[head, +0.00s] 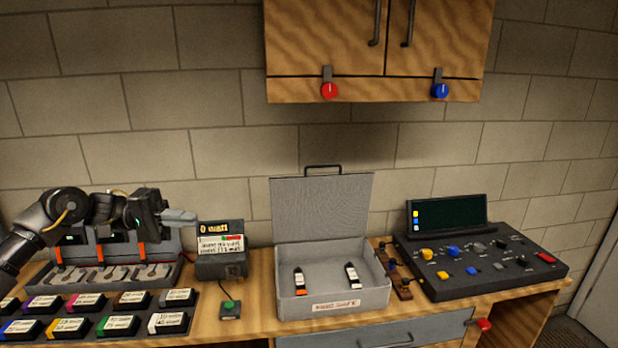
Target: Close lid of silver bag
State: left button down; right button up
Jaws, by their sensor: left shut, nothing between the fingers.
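The silver bag (333,305) is a grey box-like case standing on the wooden workbench near the middle of the head view. Its lid (322,209) stands open and nearly upright at the back, with a dark handle on its top edge. Two small dark battery-like items lie inside. My left gripper (190,217) is shut and empty, held above the bench to the left of the lid and apart from it. Its fingers point right, toward the lid. My right gripper is not in view.
A small display box (220,252) stands between my left gripper and the bag. A charger rack (115,262) and several labelled batteries fill the left. A control console (480,262) with screen stands right. A wooden cabinet (375,45) hangs above. A green button (229,308) sits at front.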

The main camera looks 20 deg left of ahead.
aim_at(305, 207)
jog(key=i, duration=1.45)
